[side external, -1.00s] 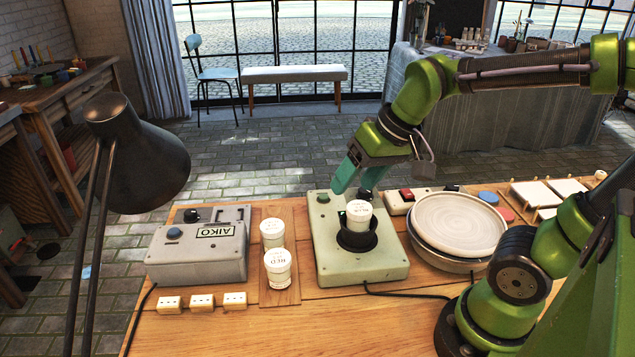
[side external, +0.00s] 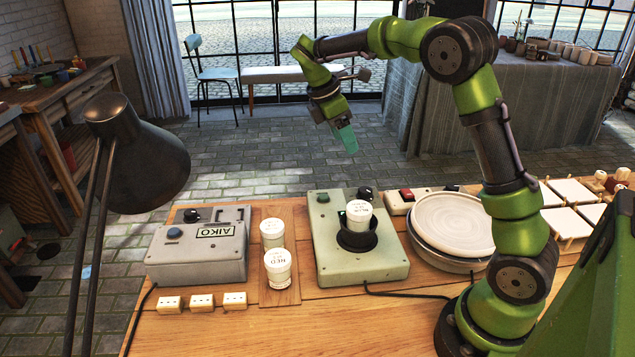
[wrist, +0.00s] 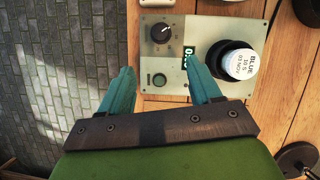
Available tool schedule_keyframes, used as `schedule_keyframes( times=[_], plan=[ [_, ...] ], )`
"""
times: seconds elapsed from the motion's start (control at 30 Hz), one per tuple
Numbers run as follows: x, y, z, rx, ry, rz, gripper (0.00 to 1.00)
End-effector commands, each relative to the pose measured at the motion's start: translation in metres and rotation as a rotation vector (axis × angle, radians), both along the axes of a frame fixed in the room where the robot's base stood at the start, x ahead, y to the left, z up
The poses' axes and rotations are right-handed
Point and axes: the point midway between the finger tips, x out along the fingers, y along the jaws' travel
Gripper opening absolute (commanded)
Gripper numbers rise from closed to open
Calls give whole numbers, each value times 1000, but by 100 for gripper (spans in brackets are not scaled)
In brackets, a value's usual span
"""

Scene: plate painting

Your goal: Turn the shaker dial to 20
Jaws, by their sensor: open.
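The shaker (side external: 333,262) is a pale green box on the table. Its black dial (side external: 365,193) is at the back right corner; it also shows in the wrist view (wrist: 162,33), with a pale pointer mark. A green button (wrist: 159,79) and a small lit display (wrist: 189,57) are near it; I cannot read the display surely. A white-lidded cup (wrist: 243,64) marked BLUE sits tilted in the shaker's black holder (side external: 356,240). My gripper (side external: 346,140) is open and empty, raised above and behind the shaker. In the wrist view its teal fingers (wrist: 158,67) appear either side of the button.
A grey AIKO box (side external: 197,264) stands at the left. Two white-lidded jars (side external: 279,279) stand on a wooden board between it and the shaker. A stacked round plate (side external: 452,226) is right of the shaker. A black lamp (side external: 135,160) is in the left foreground.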

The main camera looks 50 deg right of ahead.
Motion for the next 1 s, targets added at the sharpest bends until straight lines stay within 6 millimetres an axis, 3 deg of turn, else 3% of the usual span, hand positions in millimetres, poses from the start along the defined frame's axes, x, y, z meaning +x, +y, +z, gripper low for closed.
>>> schedule_keyframes(
  times=[0.6,0.8,1.0],
  plan=[
    [-28,-40,-117,1,2,-5,63],
    [-33,-48,-141,2,-1,-4,63],
    [-34,-50,-148,1,-3,-5,63]
  ],
)
